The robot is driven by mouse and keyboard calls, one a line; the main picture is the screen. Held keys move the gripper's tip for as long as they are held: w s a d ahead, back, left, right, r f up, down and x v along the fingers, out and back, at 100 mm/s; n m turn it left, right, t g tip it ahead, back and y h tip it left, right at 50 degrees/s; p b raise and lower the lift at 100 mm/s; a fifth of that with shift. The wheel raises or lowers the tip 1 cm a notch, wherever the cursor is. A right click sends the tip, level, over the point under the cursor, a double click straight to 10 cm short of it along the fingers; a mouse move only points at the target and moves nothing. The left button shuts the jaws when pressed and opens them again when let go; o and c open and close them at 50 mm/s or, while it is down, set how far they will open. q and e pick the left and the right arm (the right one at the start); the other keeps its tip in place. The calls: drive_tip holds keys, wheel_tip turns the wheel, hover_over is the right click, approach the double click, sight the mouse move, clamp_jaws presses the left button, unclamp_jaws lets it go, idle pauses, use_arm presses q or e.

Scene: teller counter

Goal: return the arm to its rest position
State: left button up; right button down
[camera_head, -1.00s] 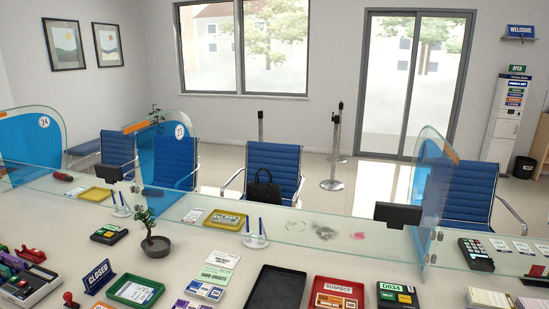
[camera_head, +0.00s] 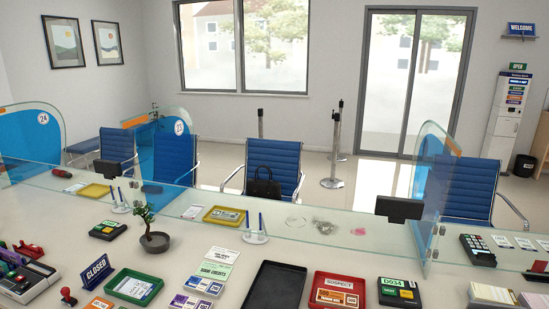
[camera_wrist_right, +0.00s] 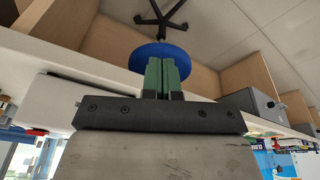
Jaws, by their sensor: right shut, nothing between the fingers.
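My right gripper (camera_wrist_right: 161,76) shows in the right wrist view with its two green fingers pressed together and nothing between them. It points toward a blue round stool seat (camera_wrist_right: 160,55) and is apart from any object on the counter, as far as I can tell. Neither gripper shows in the head view, and my left gripper is in no view.
The teller counter (camera_head: 215,232) fills the head view's lower half, with a glass screen behind. On it are a black tray (camera_head: 273,287), a red SUSPECT tray (camera_head: 338,285), a green tray (camera_head: 133,287) and a potted plant (camera_head: 155,241). A grey box (camera_wrist_right: 252,105) shows in the wrist view.

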drive_tip(key=s+f+g+b, duration=0.1)
drive_tip(key=s+f, duration=0.2)
drive_tip(key=f, duration=0.7)
drive_tip(key=s+f+b, duration=0.2)
drive_tip(key=s+f, duration=0.1)
drive_tip(key=f, duration=0.7)
drive_tip(key=s+d+f+b, duration=0.2)
drive_tip(key=s+d+f, duration=0.1)
drive_tip(key=s+f, duration=0.9)
drive_tip(key=shift+s+g, duration=0.35)
drive_tip(key=shift+g, duration=0.05)
drive_tip(key=shift+d, duration=0.1)
